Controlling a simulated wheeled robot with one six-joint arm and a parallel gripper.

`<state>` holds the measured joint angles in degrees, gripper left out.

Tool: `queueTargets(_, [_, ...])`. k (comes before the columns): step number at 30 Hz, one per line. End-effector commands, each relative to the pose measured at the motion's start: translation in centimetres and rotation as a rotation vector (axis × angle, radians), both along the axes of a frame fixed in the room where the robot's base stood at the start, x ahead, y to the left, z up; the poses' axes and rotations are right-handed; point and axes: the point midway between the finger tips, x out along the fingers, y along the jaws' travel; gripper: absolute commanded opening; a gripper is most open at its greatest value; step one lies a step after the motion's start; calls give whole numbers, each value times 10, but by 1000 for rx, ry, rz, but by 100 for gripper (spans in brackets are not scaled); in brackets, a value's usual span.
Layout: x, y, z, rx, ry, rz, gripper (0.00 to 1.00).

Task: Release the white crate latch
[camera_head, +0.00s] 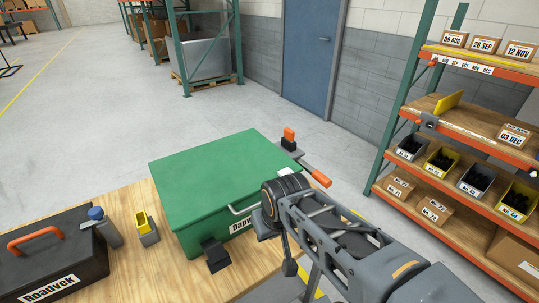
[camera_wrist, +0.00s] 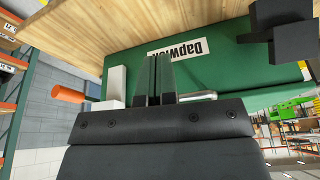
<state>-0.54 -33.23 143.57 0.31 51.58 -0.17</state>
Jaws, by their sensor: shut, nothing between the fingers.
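The green crate (camera_head: 215,170) with a "Dapw..." label stands on the wooden table, its lid down. In the wrist view the crate (camera_wrist: 235,58) appears upside down. A white upright block (camera_wrist: 115,86), which looks like the white latch, shows on the crate's front, just left of my gripper (camera_wrist: 160,62) in that view. My gripper is shut and empty, its fingers in front of the crate; I cannot tell whether they touch the white block. A metal handle (camera_head: 243,208) sits on the crate's front.
A black latch-like block (camera_head: 215,253) sits at the crate's front left. An orange-handled clamp (camera_head: 316,175) stands by the crate's right side. A black toolbox (camera_head: 50,258), a blue-topped item (camera_head: 105,226) and a yellow item (camera_head: 145,228) are at left. A shelf rack (camera_head: 440,105) stands right.

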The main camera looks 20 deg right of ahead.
Motion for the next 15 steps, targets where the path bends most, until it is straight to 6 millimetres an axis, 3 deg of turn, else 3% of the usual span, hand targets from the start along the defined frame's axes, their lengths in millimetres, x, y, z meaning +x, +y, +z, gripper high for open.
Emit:
queueTargets(8, [1,0,2,1,3,-5,0])
queueTargets(11, [11,-2,14,8,23,-41,0])
queueTargets(15, [46,-7,51,29,98,-181,0])
